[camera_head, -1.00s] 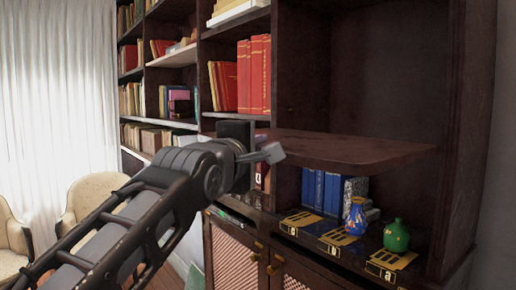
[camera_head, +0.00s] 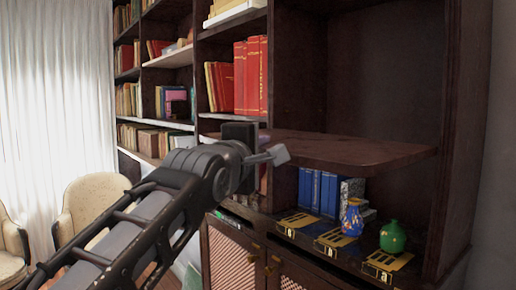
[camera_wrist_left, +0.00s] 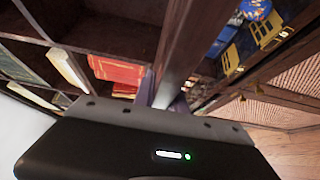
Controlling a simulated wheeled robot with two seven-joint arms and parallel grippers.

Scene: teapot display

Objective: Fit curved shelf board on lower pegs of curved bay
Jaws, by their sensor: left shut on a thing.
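The curved shelf board (camera_head: 350,149) is dark reddish wood with a rounded front corner. It lies roughly level across the right-hand curved bay (camera_head: 385,70), above the books and vases. My left gripper (camera_head: 268,156) is shut on the board's left end, at the front of the bay. In the left wrist view the board (camera_wrist_left: 193,45) runs edge-on away from the gripper (camera_wrist_left: 163,100). The lower pegs are not visible, so I cannot tell whether the board touches them. My right gripper is not in view.
Below the board stand blue books (camera_head: 317,192), a blue vase (camera_head: 352,216) and a green vase (camera_head: 393,237), with yellow-black plaques in front. Red books (camera_head: 251,75) fill the shelf to the left. Cream chairs (camera_head: 92,207) stand at left. The bay above the board is empty.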

